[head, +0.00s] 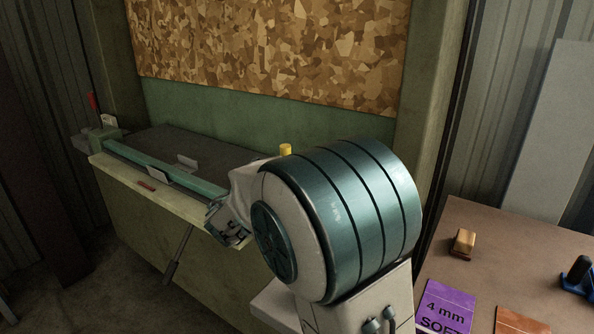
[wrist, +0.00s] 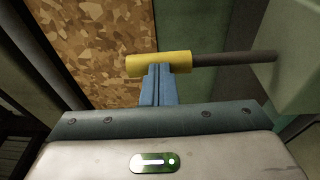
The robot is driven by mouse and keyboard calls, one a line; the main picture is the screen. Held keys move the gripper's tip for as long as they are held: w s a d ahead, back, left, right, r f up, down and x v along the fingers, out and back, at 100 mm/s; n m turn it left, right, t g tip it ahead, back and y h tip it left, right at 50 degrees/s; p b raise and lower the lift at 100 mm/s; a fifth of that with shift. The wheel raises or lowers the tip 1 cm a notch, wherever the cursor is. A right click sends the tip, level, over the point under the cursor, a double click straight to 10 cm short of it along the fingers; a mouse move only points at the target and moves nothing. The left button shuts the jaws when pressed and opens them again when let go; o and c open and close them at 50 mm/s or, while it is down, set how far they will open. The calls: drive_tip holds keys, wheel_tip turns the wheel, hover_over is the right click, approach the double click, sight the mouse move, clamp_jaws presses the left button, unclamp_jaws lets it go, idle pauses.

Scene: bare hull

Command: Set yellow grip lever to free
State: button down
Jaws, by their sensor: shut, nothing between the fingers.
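The yellow grip (wrist: 158,64) of the lever lies across the upper middle of the wrist view. Its dark rod (wrist: 235,58) runs right to a grey-green block (wrist: 288,62). In the head view only the top of the yellow grip (head: 286,149) shows above my arm; the rest of the lever is hidden. My gripper (wrist: 158,72) is shut and empty, its blue fingertips pointing at the middle of the grip. The tips overlap the grip's near edge in the picture; I cannot tell whether they touch it. No free or locked marking is readable.
A long bench machine (head: 150,168) with a green rail stands at left, with a red-tipped lever (head: 92,100) at its far end and a dark handle (head: 178,255) in front. A speckled board (head: 270,50) hangs behind. A brown table (head: 500,245) at right holds a wooden block (head: 463,242) and a purple card (head: 445,305).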

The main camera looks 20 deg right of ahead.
drive_tip(key=shift+w, duration=0.1)
idle(0.3)
drive_tip(key=r+b+v, duration=0.1)
drive_tip(key=b+v, duration=0.3)
drive_tip(key=v, duration=1)
drive_tip(key=s+d+f+m+g, duration=0.1)
drive_tip(key=s+d+f+g, duration=0.1)
drive_tip(key=s+d+g, duration=0.1)
drive_tip(key=s+d+f+m+g+y+p, duration=0.1)
drive_tip(key=s+d+f+m+g, duration=0.1)
drive_tip(key=s+d+f+g, duration=0.1)
drive_tip(key=s+d+f+m+g+y+p, duration=0.1)
drive_tip(key=s+d+f+g, duration=0.2)
drive_tip(key=s+d, duration=0.1)
drive_tip(key=shift+s+d+m, duration=0.15)
drive_tip(key=shift+d+m, duration=0.15)
drive_tip(key=shift+d, duration=0.5)
drive_tip(key=s+a+f+m+g+y+p, duration=0.1)
drive_tip(key=s+a+f+m+y, duration=0.1)
drive_tip(key=s+y, duration=0.3)
drive_tip(key=s+a+f+m+g+y+p, duration=0.1)
drive_tip(key=s+a+f+m+y+p, duration=0.1)
drive_tip(key=s+y, duration=0.3)
drive_tip(key=shift+s+a+m, duration=0.2)
drive_tip(key=shift+a+m, duration=0.35)
drive_tip(key=shift+m, duration=0.25)
